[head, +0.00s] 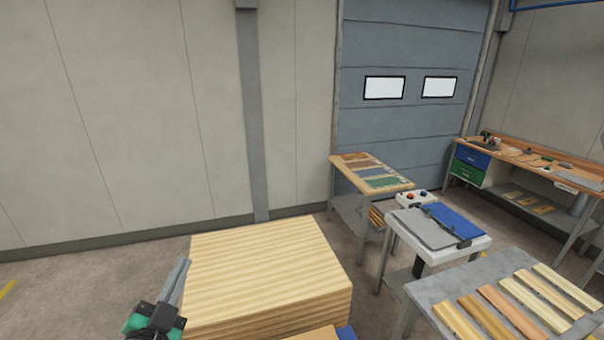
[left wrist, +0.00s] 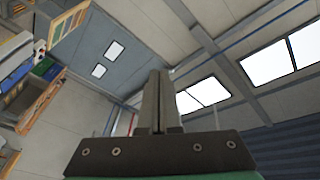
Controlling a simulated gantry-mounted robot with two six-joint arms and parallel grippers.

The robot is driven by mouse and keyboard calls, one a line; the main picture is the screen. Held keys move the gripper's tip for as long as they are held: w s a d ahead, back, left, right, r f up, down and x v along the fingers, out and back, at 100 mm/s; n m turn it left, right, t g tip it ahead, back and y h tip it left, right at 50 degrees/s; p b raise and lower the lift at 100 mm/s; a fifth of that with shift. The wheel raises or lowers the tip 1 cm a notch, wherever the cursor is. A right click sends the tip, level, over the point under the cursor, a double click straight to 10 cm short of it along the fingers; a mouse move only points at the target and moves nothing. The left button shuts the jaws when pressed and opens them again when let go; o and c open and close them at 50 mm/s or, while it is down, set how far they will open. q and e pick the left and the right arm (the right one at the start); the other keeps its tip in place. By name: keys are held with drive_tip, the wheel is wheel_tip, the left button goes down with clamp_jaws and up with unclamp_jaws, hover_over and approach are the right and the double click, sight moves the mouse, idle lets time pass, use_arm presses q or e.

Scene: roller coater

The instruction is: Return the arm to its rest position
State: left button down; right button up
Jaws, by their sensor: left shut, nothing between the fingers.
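My left gripper (head: 180,283) shows at the bottom left of the head view, pointing up beside the left edge of a stack of light wooden boards (head: 265,258). Its fingers are together with nothing between them. In the left wrist view the two fingers (left wrist: 158,100) stand side by side, pointing toward the wall and ceiling. My right gripper is in neither view.
A machine with a grey and blue top (head: 437,224) stands right of the stack. A grey table (head: 430,291) with several wooden strips is at the lower right. A sample table (head: 345,172) and a workbench (head: 520,150) stand behind. Floor on the left is clear.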

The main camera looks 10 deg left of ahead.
use_arm(q)
drive_tip(key=s+d+r+t+h, duration=0.1)
drive_tip(key=s+d+r+t, duration=0.25)
drive_tip(key=r, duration=0.75)
drive_tip(key=s+d+r+t+h, duration=0.1)
drive_tip(key=s+d+r+t, duration=0.2)
drive_tip(key=r, duration=0.8)
drive_tip(key=s+d+r+n+t+h, duration=0.1)
drive_tip(key=s+d+r+n, duration=0.1)
drive_tip(key=s+r+n, duration=0.4)
drive_tip(key=shift+s+d+r+n+h+p, duration=0.3)
drive_tip(key=shift+s+r, duration=1.65)
drive_tip(key=shift+s, duration=1)
